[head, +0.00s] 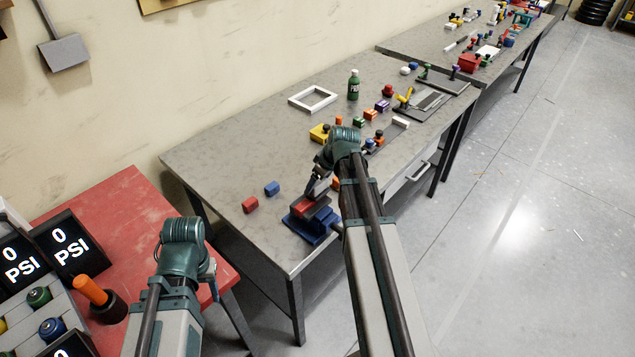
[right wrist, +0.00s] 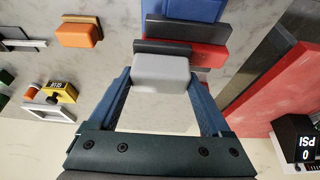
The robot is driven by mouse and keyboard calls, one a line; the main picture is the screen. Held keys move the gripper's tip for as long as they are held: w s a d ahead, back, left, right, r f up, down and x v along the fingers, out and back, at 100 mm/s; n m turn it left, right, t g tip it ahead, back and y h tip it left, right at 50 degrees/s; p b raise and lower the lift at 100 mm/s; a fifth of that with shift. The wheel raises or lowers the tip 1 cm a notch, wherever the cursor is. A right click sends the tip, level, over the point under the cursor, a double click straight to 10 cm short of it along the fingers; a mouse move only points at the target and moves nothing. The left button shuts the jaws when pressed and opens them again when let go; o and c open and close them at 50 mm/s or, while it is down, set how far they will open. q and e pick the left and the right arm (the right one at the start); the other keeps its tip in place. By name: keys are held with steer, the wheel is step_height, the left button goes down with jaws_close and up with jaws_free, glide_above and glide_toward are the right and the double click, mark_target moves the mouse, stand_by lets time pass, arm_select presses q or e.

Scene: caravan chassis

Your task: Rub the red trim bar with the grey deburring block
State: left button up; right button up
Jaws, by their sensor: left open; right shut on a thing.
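The red trim bar (head: 307,209) sits in a blue vise (head: 318,236) near the front corner of the grey bench. The bar also shows in the right wrist view (right wrist: 207,53), beside a dark jaw of the blue vise (right wrist: 185,9). My right gripper (head: 314,188) is shut on the grey deburring block (right wrist: 161,71), with a dark strip along the block's far side. The block is close to the bar; I cannot tell whether they touch. In the head view the block is mostly hidden. My left gripper (head: 212,276) is open over the red table's edge, its fingers partly hidden.
A small red block (head: 250,204) and a blue block (head: 272,188) lie left of the vise. A white frame (head: 313,98), a green bottle (head: 353,85) and several small parts stand further back. Pressure displays (head: 70,243) are on the red table (head: 128,205).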

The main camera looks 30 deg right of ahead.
mark_target(310, 197)
steer(key=shift+s+a+f, duration=0.1)
steer(key=shift+s+a, duration=0.25)
steer(key=shift+a, duration=0.4)
steer(key=shift+s+a+f, duration=0.1)
steer(key=shift+s+a, duration=0.2)
steer(key=shift+a, duration=0.45)
steer(key=shift+a, duration=0.1)
steer(key=shift+s+a+r, duration=0.1)
steer(key=shift+s+a, duration=0.2)
steer(key=shift+a, duration=0.45)
steer(key=shift+s+a+r, duration=0.1)
steer(key=shift+s+a, duration=0.15)
steer(key=shift+a, duration=0.45)
step_height(310, 197, up, 6)
steer(key=p, duration=0.6)
step_height(310, 197, up, 3)
steer(key=p, duration=0.3)
